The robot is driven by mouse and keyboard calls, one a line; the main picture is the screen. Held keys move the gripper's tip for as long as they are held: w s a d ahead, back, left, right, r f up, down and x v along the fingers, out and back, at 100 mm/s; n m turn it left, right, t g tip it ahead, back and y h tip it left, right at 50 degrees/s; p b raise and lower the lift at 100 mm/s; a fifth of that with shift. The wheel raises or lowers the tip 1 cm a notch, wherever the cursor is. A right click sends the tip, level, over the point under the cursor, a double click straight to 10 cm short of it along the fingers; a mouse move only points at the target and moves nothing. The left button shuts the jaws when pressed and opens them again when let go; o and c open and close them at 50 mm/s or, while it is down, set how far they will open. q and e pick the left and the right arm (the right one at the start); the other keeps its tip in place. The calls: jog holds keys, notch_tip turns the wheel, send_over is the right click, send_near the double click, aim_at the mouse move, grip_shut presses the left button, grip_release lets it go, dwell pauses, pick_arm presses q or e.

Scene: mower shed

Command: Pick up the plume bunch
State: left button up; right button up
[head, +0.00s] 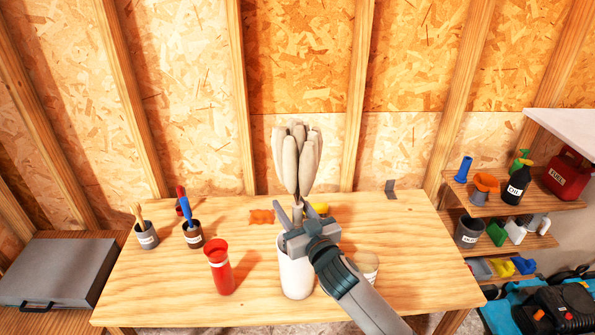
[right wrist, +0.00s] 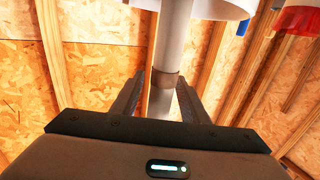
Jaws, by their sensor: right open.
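The plume bunch (head: 297,160) is a cluster of pale cream plumes standing upright above the workbench. Its lower part is hidden behind my right gripper (head: 298,212), which is at the mouth of a white cylindrical vase (head: 296,270). In the right wrist view, a pale grey stem (right wrist: 172,40) with a tan band runs between the two fingers of my right gripper (right wrist: 162,95). The fingers stand apart on either side of the stem, and I cannot tell whether either touches it. My left gripper is out of view.
A red cup (head: 219,268) stands left of the vase, and a pale round container (head: 366,265) stands right, partly behind my arm. Two small tool pots (head: 147,236) are farther left. Shelves (head: 515,203) with bottles are at right. The bench's (head: 430,270) right part is clear.

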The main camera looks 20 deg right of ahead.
grip_shut()
jog(key=shift+r, duration=0.1)
notch_tip(320, 180, up, 17)
jog(key=b, duration=0.4)
jog(key=shift+r, duration=0.4)
dwell(0.4)
